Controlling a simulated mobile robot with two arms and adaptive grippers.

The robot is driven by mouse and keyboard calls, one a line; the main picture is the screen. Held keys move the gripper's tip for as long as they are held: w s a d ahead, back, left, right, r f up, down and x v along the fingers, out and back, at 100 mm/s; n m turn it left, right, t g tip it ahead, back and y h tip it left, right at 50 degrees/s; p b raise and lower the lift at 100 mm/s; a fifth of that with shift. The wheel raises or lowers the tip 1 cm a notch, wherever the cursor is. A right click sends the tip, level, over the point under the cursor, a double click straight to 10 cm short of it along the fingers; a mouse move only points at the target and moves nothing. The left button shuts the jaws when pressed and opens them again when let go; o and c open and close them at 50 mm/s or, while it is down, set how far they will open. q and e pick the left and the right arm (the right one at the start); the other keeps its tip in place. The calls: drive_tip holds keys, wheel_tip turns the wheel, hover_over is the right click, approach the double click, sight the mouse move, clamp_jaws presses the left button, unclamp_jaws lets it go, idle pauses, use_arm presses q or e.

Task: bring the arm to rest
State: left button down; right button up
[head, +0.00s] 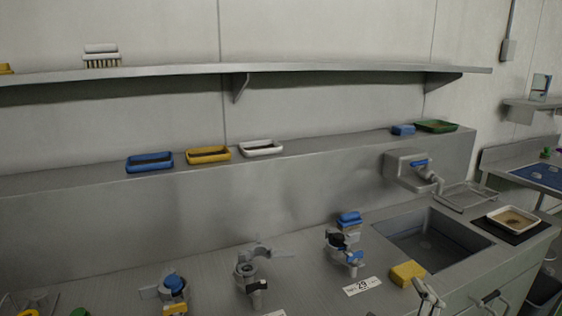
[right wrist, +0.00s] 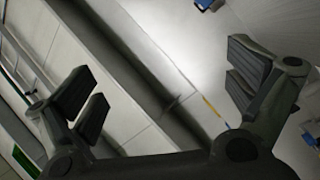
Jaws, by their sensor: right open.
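My right gripper (right wrist: 165,88) fills the lower part of the right wrist view. Its two dark padded fingers stand wide apart, with nothing between them. Behind the fingers are blurred pale and grey surfaces that I cannot place for certain. My left gripper does not show in any view.
The steel counter (head: 210,270) holds several clamp-like metal fittings, a number 29 card (head: 362,286) and a yellow sponge (head: 407,273). A sink (head: 430,236) is at right, beside a tray (head: 511,219). Blue (head: 150,162), yellow (head: 208,154) and white (head: 261,148) trays line the ledge.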

drive_tip(key=s+d+f+m+g+h, duration=0.2)
drive_tip(key=s+f+m+g, duration=0.35)
drive_tip(key=f, duration=0.35)
drive_tip(key=s+a+f+m+g+y, duration=0.1)
drive_tip(key=s+a+f+g, duration=0.2)
drive_tip(key=s+f+g, duration=0.5)
drive_tip(key=s+a+f+m+g+y, duration=0.15)
drive_tip(key=s+f, duration=0.25)
drive_tip(key=s, duration=0.8)
drive_tip(key=s+f+g, duration=0.1)
drive_tip(key=s+f, duration=0.2)
drive_tip(key=f, duration=2.5)
drive_tip(key=s+d+f+g, duration=0.1)
drive_tip(key=s+d+f, duration=0.1)
drive_tip(key=s+f, duration=1.2)
drive_tip(key=shift+s+f, duration=0.35)
drive_tip(key=shift+s, duration=0.85)
drive_tip(key=shift+d, duration=0.1)
